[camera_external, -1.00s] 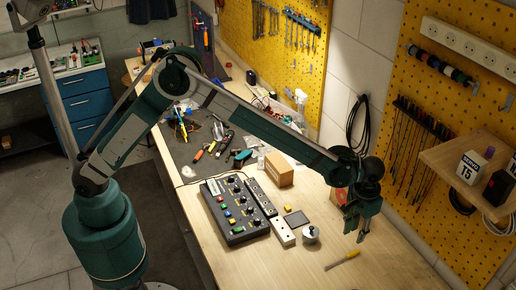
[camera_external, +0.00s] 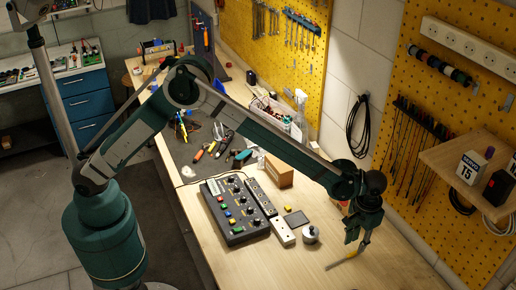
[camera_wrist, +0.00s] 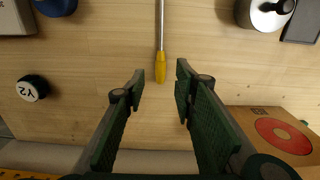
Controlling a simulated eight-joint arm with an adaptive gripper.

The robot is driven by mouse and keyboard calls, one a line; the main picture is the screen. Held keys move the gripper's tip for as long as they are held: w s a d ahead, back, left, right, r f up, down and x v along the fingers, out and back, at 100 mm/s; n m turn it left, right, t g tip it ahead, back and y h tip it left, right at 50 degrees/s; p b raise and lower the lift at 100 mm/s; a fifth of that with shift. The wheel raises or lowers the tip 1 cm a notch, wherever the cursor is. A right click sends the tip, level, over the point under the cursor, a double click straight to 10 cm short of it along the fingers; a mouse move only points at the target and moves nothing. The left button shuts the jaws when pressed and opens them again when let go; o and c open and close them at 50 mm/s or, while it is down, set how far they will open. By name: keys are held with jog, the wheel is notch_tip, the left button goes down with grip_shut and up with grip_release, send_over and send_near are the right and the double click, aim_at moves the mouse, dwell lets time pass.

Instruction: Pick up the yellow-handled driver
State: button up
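The yellow-handled driver (camera_wrist: 160,68) lies on the wooden bench, and in the wrist view its handle points down toward my gripper (camera_wrist: 160,82) with the shaft running up out of the picture. My gripper is open, and the handle's end shows between the two fingertips with a gap on each side. In the external view my gripper (camera_external: 356,249) is low over the bench at the driver (camera_external: 341,261) and hides part of it. How far the fingertips are above the bench is hard to tell.
A round metal piece (camera_external: 310,234) stands left of my gripper. Left of it are a white block (camera_external: 284,234) and a control box (camera_external: 236,210). A cardboard box (camera_wrist: 275,130) and a small labelled cylinder (camera_wrist: 32,88) show in the wrist view. Bare bench surrounds the driver.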

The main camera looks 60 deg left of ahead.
aim_at(353, 253)
jog(key=shift+f, duration=0.25)
jog(key=shift+f, duration=2.45)
grip_shut()
